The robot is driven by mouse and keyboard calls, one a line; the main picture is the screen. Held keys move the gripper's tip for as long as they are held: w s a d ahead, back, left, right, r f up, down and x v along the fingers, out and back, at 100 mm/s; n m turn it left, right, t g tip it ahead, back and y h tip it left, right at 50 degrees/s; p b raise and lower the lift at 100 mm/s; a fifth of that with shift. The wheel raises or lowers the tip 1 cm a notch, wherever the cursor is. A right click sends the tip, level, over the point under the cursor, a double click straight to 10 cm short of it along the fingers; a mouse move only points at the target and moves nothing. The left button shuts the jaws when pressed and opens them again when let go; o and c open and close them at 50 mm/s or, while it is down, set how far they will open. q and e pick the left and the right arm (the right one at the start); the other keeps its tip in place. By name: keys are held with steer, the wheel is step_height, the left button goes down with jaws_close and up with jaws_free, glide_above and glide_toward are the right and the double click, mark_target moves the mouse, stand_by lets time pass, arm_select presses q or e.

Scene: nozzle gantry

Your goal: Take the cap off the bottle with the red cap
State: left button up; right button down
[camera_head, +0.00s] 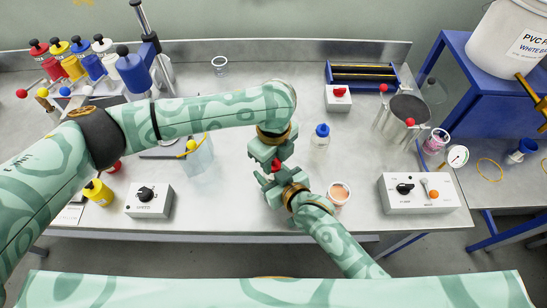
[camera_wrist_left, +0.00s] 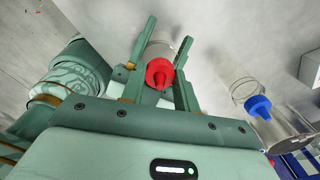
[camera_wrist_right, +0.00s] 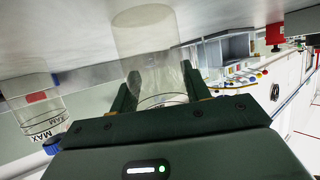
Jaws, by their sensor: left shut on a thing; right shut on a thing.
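The red cap (camera_head: 277,165) shows between my two grippers in the head view. My left gripper (camera_head: 272,156) is shut on it. In the left wrist view the red cap (camera_wrist_left: 160,73) lies between the fingers, in line with the clear bottle (camera_wrist_left: 161,48) behind it; I cannot tell if they are still joined. My right gripper (camera_head: 277,182) is shut on the bottle body, which the grippers mostly hide in the head view. In the right wrist view the clear bottle (camera_wrist_right: 146,45) stands between the fingers.
A clear bottle with a blue cap (camera_head: 321,135) stands close to the right. A cup (camera_head: 339,193) is beside my right wrist. A control box (camera_head: 149,200) sits at left, another (camera_head: 418,192) at right. A metal pot (camera_head: 402,118) stands at the back right.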

arm_select(q)
steer(key=n, duration=0.3)
steer(key=o, duration=1.1)
steer(key=shift+r, duration=0.1)
step_height(320, 180, up, 4)
steer(key=shift+r, duration=0.35)
steer(key=shift+c, duration=0.4)
step_height(320, 180, up, 3)
steer(key=m, duration=0.2)
steer(key=shift+f+m, duration=0.2)
steer(key=shift+m, duration=0.2)
steer(key=shift+r+m, duration=0.15)
steer(key=shift+m, duration=0.15)
step_height(320, 180, down, 8)
steer(key=shift+r, duration=0.1)
